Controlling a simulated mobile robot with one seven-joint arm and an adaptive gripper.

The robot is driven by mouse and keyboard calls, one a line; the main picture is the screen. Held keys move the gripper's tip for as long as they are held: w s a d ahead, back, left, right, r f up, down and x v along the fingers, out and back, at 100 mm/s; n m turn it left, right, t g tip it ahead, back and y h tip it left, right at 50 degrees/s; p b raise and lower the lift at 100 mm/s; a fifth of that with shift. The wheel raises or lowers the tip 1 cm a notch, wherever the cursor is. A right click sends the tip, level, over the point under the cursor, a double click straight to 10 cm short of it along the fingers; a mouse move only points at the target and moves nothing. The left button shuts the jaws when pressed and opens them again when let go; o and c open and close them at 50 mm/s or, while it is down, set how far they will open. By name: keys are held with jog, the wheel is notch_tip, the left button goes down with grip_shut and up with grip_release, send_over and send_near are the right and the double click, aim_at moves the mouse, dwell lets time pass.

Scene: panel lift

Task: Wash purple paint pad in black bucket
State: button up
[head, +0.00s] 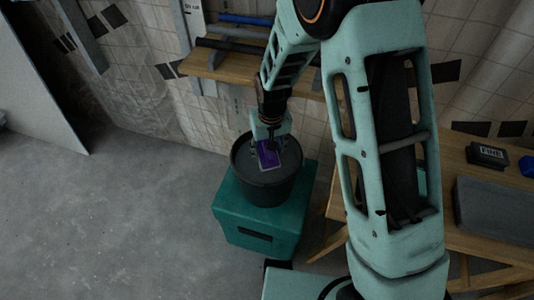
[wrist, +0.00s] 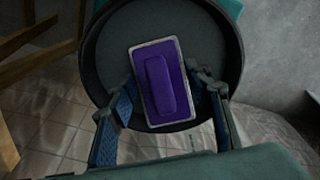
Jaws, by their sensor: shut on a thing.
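The purple paint pad (head: 268,154) is a flat rectangle with a pale edge. In the wrist view the pad (wrist: 176,100) shows a raised purple bar along its middle, between the blue fingers. My gripper (wrist: 162,105) is shut on the pad. In the head view my gripper (head: 268,140) points down over the black bucket (head: 267,190). The pad appears at or just above the bucket's opening; its exact height is unclear. The bucket also shows in the wrist view (wrist: 97,60), with a dark grey round surface inside. Part of the bucket's rim is hidden behind my gripper.
The bucket stands on a teal box (head: 255,238) on the concrete floor. A wooden shelf (head: 205,68) with tools is on the tiled wall behind. A wooden table at right bears a block marked FINE (head: 488,155) and a grey tray (head: 495,208). Floor at left is clear.

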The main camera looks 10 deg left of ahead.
jog(key=shift+r+p, duration=2.4)
jog(key=shift+r, duration=1.5)
